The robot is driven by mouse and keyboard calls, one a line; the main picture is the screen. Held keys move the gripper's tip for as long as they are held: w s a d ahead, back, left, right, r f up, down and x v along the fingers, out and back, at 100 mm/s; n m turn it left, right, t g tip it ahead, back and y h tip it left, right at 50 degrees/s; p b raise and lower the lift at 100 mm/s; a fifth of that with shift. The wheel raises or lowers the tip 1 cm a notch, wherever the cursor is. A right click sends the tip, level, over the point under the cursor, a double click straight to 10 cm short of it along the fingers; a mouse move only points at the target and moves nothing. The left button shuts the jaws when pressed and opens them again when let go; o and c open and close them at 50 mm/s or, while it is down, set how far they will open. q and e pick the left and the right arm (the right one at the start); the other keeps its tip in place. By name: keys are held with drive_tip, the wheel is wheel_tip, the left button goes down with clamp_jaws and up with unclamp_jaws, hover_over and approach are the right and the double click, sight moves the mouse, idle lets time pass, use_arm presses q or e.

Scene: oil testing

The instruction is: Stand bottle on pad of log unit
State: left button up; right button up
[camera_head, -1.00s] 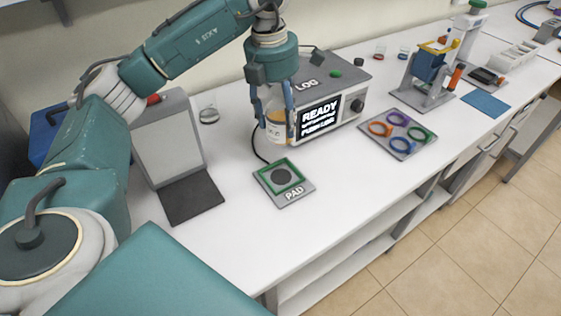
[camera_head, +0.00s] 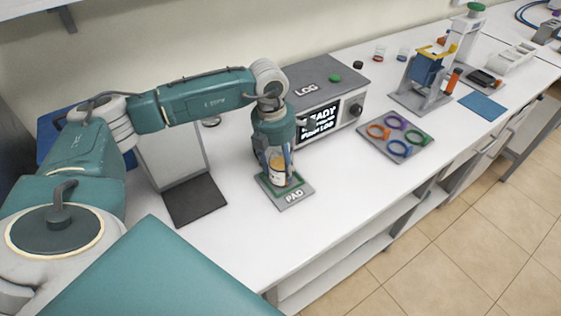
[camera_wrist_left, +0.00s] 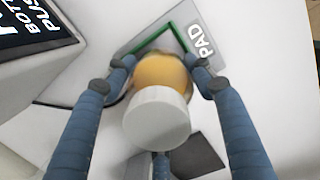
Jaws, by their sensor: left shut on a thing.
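A small bottle (camera_head: 277,172) with amber contents is held upright by my left gripper (camera_head: 276,166), directly over the pad (camera_head: 293,196). In the left wrist view the bottle (camera_wrist_left: 160,72) shows a white cap, with the blue fingers of the left gripper (camera_wrist_left: 161,80) closed around it. The grey pad with a green square frame also shows in that view (camera_wrist_left: 205,75), partly hidden behind the bottle. Whether the bottle's base touches the pad I cannot tell. The log unit (camera_head: 325,97) stands behind, its screen reading READY. My right gripper is not in view.
A grey panel with a dark mat (camera_head: 194,201) stands left of the pad. A tray with coloured rings (camera_head: 396,136) lies to the right, with a blue-and-grey stand (camera_head: 425,78) beyond it. The bench's front edge is close to the pad; bare white bench lies between pad and tray.

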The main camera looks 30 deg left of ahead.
use_arm(q)
drive_tip(key=o, duration=1.6)
drive_tip(key=shift+c, duration=0.2)
drive_tip(key=shift+r, duration=0.1)
drive_tip(key=shift+r, duration=0.2)
drive_tip(key=r+b, duration=0.1)
drive_tip(key=r, duration=0.2)
drive_tip(key=r+b, duration=0.1)
drive_tip(key=r, duration=0.3)
drive_tip(key=s+r+b, duration=0.1)
drive_tip(key=r, duration=0.2)
drive_tip(key=shift+a+r+b, duration=0.25)
drive_tip(key=shift+r+b, duration=0.05)
drive_tip(key=shift+b, duration=0.05)
drive_tip(key=shift+s+r, duration=0.1)
drive_tip(key=shift+r, duration=0.4)
